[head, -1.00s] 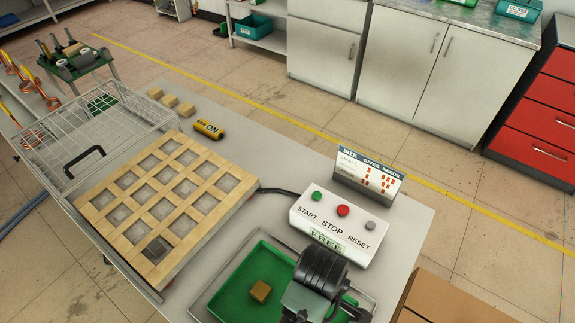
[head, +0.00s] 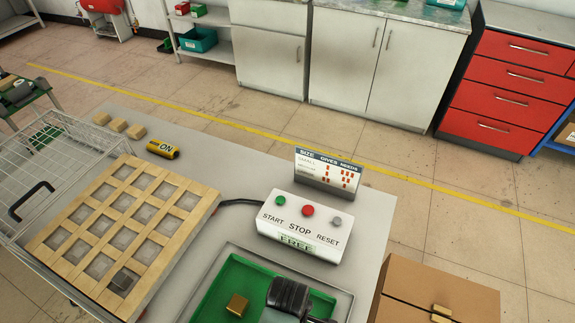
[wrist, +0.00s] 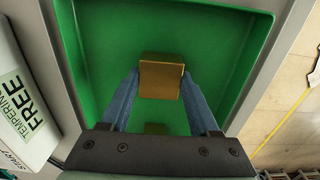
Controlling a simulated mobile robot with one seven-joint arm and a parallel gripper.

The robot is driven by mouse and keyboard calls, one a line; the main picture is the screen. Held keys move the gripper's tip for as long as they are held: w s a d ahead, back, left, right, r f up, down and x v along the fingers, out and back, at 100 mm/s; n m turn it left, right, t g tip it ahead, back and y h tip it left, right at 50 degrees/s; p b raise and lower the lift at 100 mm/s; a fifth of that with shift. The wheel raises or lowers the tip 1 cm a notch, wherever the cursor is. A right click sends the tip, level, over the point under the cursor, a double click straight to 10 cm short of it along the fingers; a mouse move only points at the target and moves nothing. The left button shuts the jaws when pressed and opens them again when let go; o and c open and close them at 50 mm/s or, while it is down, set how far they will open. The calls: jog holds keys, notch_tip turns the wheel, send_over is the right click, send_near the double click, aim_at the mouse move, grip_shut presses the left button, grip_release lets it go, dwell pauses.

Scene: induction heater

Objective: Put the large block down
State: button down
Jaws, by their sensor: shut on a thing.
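My gripper (wrist: 160,85) is shut on a gold-brown block, the large block (wrist: 161,80), held between its two blue fingers over the green tray (wrist: 110,40). In the head view my gripper and the held block are hidden behind my arm at the bottom edge. The green tray also shows there (head: 262,272). A second gold block (head: 237,305) sits in the left part of the tray; a small part of a gold block also shows between the fingers near the palm in the wrist view (wrist: 155,128). I cannot tell how high the held block is above the tray floor.
The control box (head: 300,228) with START, STOP and RESET buttons stands behind the tray, a size sign (head: 328,172) behind it. A wooden grid (head: 125,230) with one dark block is left. A cardboard box (head: 440,285) stands right.

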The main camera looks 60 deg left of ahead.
jog(key=shift+c, duration=0.6)
grip_release()
jog(key=shift+f, duration=0.1)
notch_tip(320, 180, up, 12)
jog(key=shift+p, duration=0.3)
jog(key=shift+r, duration=0.2)
